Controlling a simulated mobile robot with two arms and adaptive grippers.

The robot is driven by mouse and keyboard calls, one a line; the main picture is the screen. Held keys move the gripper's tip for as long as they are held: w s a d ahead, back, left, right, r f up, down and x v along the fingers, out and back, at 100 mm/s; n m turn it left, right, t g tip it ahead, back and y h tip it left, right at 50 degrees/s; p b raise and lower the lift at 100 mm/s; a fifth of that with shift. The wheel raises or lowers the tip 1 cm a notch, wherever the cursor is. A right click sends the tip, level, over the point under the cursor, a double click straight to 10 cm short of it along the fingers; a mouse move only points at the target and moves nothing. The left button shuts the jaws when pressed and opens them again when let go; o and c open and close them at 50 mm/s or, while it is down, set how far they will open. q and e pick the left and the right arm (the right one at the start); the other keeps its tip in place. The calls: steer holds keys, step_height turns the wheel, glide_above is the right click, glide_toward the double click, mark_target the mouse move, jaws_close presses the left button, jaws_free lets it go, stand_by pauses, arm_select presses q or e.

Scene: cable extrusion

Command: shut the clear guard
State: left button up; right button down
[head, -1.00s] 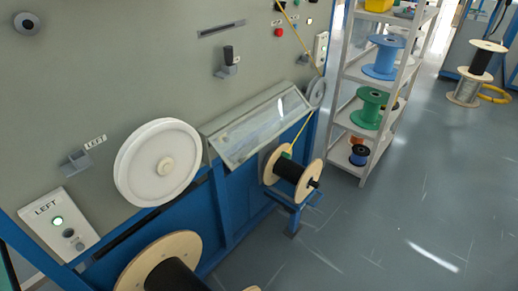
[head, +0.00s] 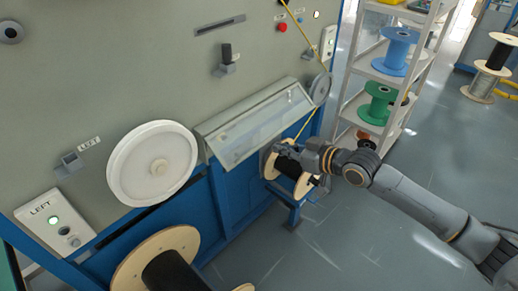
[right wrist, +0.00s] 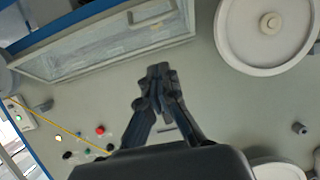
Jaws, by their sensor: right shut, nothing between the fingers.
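The clear guard (head: 258,125) is a long see-through panel in a pale frame, slanting out from the grey machine face in the head view. In the right wrist view the guard (right wrist: 100,45) fills the upper left, with a handle (right wrist: 151,14) on its frame. I cannot tell from its slant how far it is open. My right gripper (head: 279,149) is shut and empty, just below and right of the guard's lower right part. In the right wrist view its fingertips (right wrist: 158,72) show close to the guard, and I see no clear contact. My left gripper is not in view.
A white wheel (head: 152,163) is left of the guard. A black spool (head: 290,168) on a blue stand sits behind my right gripper, with a yellow cable running above it. A shelf of spools (head: 358,85) stands at right. The floor at lower right is open.

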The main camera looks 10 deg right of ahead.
steer(key=w+a+f+p, duration=0.1)
steer(key=w+a+f, duration=0.4)
steer(key=w+f, duration=0.1)
steer(key=shift+w, duration=0.55)
steer(key=shift+f, duration=0.1)
